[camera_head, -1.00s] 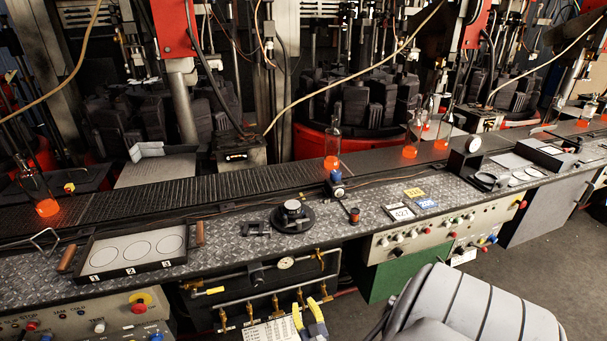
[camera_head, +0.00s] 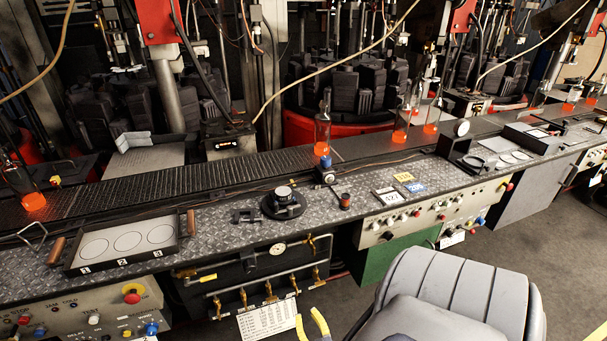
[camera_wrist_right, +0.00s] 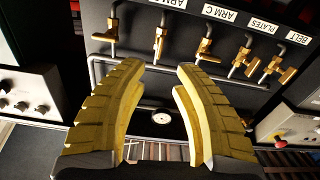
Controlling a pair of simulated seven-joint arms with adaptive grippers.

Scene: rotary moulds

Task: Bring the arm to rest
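My right gripper (camera_head: 311,325) shows at the bottom edge of the head view, below the conveyor bench and in front of the valve pipes. Its yellow fingers also fill the middle of the right wrist view (camera_wrist_right: 160,68). They stand apart with nothing between them, so it is open and empty. My grey right arm (camera_head: 455,285) comes in from the lower right and touches nothing that I can see. The left gripper and left arm are not in view.
A metal bench (camera_head: 225,232) crosses the view, with a three-circle tray (camera_head: 178,252) and a round black fixture (camera_head: 284,206). Bottles with glowing orange bases (camera_head: 322,148) stand along the conveyor (camera_head: 160,187). Brass valves (camera_wrist_right: 204,48) face the gripper. Floor is clear at right (camera_head: 560,255).

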